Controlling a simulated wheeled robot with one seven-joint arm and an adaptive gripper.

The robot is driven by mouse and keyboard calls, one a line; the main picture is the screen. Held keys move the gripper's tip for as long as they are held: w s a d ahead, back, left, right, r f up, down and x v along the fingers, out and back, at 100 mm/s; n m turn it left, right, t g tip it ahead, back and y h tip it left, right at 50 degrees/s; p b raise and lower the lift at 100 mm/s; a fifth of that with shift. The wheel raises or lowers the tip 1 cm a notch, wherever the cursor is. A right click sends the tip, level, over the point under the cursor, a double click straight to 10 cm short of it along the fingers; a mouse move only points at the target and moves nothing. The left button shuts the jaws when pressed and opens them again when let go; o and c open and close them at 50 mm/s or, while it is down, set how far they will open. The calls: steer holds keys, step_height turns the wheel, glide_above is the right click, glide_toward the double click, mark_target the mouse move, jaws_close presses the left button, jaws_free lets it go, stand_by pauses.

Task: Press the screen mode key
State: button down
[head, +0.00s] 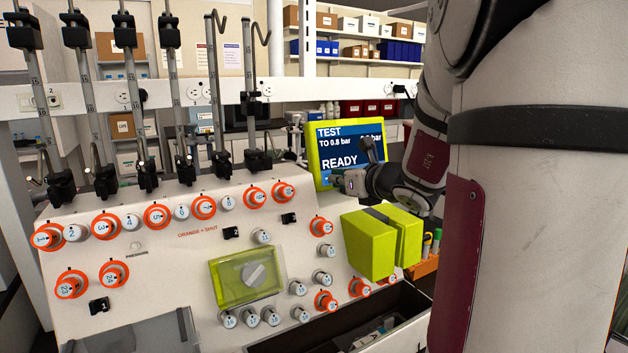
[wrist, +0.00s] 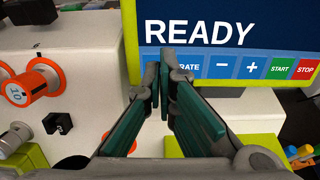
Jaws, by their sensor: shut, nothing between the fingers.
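The screen (head: 347,137) has a lime-green frame and reads TEST, TO 0.8 bar and READY. In the wrist view the screen (wrist: 230,30) shows READY above a row of blue keys. A RATE key (wrist: 188,68), minus and plus keys, a green START key and a red STOP key can be read. My gripper (head: 340,182) covers the screen's lower part; contact cannot be told.
A sloped white panel (head: 140,260) carries orange and white numbered knobs and a row of upright posts. A lime-green block (head: 368,246) stands below my gripper. An open dark drawer (head: 325,338) lies at the front. Shelves with boxes are behind.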

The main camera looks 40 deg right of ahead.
steer(key=shift+w, duration=0.15)
steer(key=shift+w+d+f+b, duration=0.1)
steer(key=shift+w+f+b, duration=0.15)
steer(key=shift+w+b, duration=0.45)
